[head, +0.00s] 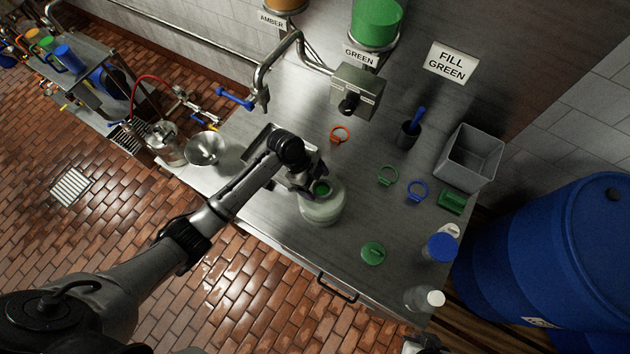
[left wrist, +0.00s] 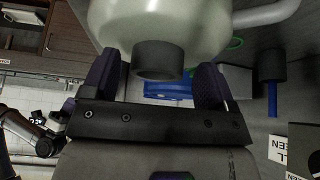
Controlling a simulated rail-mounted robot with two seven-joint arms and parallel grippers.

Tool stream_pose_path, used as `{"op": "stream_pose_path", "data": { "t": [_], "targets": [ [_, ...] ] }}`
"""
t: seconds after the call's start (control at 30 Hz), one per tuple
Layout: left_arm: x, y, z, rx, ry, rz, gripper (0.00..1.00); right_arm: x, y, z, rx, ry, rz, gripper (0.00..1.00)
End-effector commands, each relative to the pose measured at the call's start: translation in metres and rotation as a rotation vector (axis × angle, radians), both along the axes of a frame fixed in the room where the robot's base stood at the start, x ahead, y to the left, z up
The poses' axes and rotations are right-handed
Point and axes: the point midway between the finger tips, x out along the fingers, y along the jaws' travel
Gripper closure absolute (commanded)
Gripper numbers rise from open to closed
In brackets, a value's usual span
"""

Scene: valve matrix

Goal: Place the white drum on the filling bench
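The white drum (head: 322,208) is a pale, rounded jug with a short neck; green shows in its mouth. It appears to stand upright on the grey metal filling bench (head: 340,250), near its front edge. My left gripper (head: 306,184) is at the drum's neck. In the left wrist view the dark neck (left wrist: 158,60) lies between the two fingers of my left gripper (left wrist: 157,88), with gaps on both sides, so the gripper looks open around it. A dark part at the bottom edge may be my right gripper (head: 425,344); its fingers cannot be made out.
A green lid (head: 373,253), rings, a grey bin (head: 470,158), a dark cup (head: 408,133) and small bottles (head: 440,247) occupy the bench's right part. A spout unit (head: 357,90) stands behind the drum. A metal bowl (head: 205,148) is left. A blue barrel (head: 555,260) stands right.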

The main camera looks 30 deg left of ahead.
Motion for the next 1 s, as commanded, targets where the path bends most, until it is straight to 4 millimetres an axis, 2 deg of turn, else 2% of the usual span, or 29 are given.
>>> {"op": "stream_pose_path", "data": {
  "t": [0.03,0.1,0.47,1.0],
  "targets": [
    [0.000,0.000,0.000,0.000,0.000,0.000,0.15,0.000,0.000,0.000,0.001,0.000,-0.001,1.00],
    [0.000,0.000,0.000,0.000,0.000,0.000,0.09,0.000,0.001,0.000,0.003,0.000,-0.002,1.00],
    [0.001,0.003,0.007,0.001,-0.004,0.000,0.09,0.000,0.002,0.000,0.008,0.000,-0.006,1.00],
    [0.001,0.048,0.085,0.002,-0.003,-0.001,0.09,0.000,0.000,-0.010,-0.001,0.000,0.001,1.00]
  ]
}}
